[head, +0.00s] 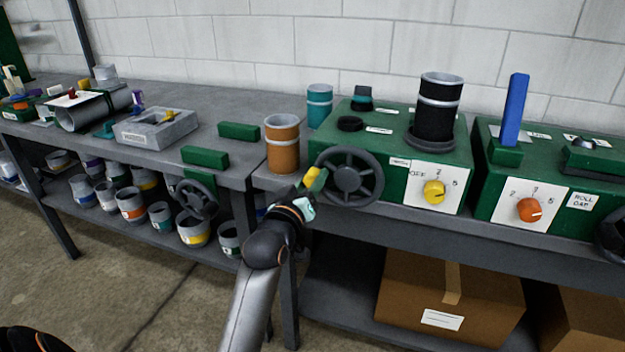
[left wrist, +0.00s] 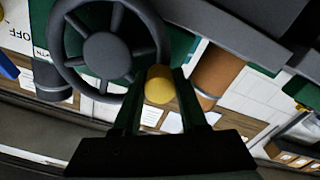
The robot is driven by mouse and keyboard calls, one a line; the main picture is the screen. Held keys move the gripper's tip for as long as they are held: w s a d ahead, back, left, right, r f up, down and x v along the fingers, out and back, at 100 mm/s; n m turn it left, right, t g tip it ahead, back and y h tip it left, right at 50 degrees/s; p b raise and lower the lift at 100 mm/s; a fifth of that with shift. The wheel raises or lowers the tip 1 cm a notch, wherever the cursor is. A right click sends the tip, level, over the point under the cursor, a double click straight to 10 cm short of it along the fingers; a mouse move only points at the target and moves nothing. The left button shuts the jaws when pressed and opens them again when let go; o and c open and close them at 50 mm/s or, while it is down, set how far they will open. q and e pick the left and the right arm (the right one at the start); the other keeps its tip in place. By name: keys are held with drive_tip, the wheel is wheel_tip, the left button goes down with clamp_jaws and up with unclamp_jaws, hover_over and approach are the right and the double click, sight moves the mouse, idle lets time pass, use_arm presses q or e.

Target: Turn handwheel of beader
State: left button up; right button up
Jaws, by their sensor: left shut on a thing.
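The handwheel (head: 347,178) is a dark grey spoked wheel on the front left of the green beader (head: 398,143). It fills the upper left of the left wrist view (left wrist: 106,54). A yellow handle (head: 315,180) is at the wheel's left rim. My left gripper (head: 307,192) reaches up to it from below and is shut on it. In the left wrist view the handle's round yellow end (left wrist: 159,85) shows between the two fingers (left wrist: 158,103). The beader has a yellow dial (head: 434,192) on a white plate. My right gripper is not in view.
An orange cylinder (head: 282,143) stands just left of the wheel. A second green machine (head: 560,175) with an orange dial (head: 529,209) stands at right. Another handwheel (head: 196,200) is on the left bench. Cardboard boxes (head: 450,295) sit on the lower shelf.

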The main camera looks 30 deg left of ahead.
use_arm(q)
clamp_jaws()
idle(1.1)
